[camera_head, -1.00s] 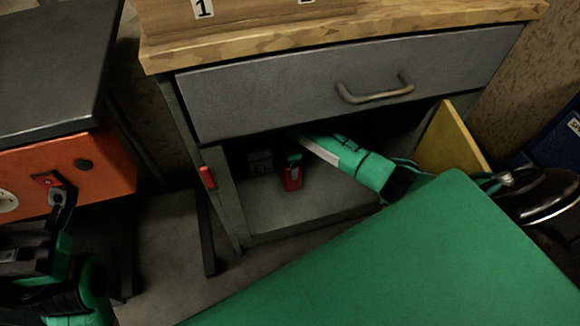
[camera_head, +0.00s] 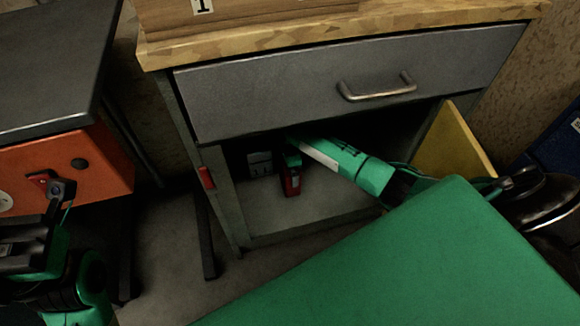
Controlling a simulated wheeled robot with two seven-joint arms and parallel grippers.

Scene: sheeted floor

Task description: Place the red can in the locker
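The red can (camera_head: 291,182) is inside the open lower compartment of the grey locker (camera_head: 228,190), low and near its floor. I cannot tell whether it rests on the floor. My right arm reaches into the compartment from the right. Its dark and green end (camera_head: 292,160) is just above and against the can; the fingers are too dark and small to make out. The yellow locker door (camera_head: 455,145) stands open at the right. My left gripper (camera_head: 22,248) is at the left edge, away from the locker, its fingertips not clear.
A pale box-like shape (camera_head: 260,163) is in the compartment left of the can. A closed drawer (camera_head: 340,85) and wooden top (camera_head: 330,38) are above. An orange and black cabinet (camera_head: 65,170) stands left. Blue bins (camera_head: 555,150) are at the right.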

